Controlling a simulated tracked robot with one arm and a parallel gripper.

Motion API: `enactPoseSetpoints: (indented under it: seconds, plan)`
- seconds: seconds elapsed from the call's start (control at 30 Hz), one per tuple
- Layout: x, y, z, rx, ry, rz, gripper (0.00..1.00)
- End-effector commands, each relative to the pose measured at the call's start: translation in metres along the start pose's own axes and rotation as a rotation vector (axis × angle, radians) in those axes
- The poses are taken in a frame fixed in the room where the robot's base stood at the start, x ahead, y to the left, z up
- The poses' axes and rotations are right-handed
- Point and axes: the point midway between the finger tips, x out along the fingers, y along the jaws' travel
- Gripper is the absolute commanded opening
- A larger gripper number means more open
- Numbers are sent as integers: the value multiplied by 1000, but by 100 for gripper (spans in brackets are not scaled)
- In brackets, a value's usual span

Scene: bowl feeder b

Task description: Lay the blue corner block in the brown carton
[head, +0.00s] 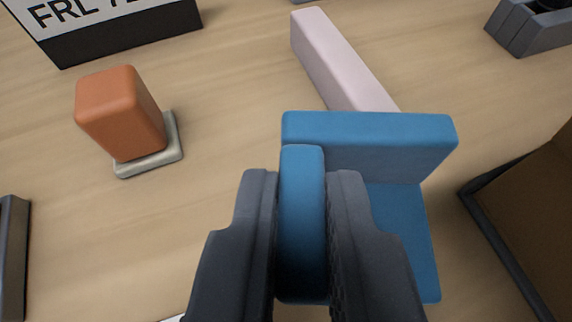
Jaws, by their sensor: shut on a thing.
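The blue corner block (372,145) is in the middle of the head view, with walls meeting at right angles. My gripper (302,190) is shut on one upright wall of it, a finger on each side. Whether the block is clear of the table or touching it, I cannot tell. The brown carton (530,185) is at the right edge, to the right of the block. Only its dark rim and part of its brown inside show; the rest is out of frame.
An orange block (120,110) stands on a grey base (165,155) at left. A pale pink bar (335,55) lies behind the blue block. A lettered box (110,20) is at back left, and a dark grey fixture (530,25) at back right. Wooden table between is clear.

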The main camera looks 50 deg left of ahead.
Motion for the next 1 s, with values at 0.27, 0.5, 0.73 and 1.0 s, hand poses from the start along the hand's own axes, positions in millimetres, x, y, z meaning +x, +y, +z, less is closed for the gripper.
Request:
enactPoseSetpoints:
  seconds: [0.27, 0.5, 0.73, 1.0]
  plan:
    - [11, -1, 3, 2, -2, -1, 0]
    - [24, -1, 30, 2, -2, 0, 0]
    - [24, -1, 29, 2, -1, 0, 0]
    - [25, -1, 30, 2, -1, 0, 34]
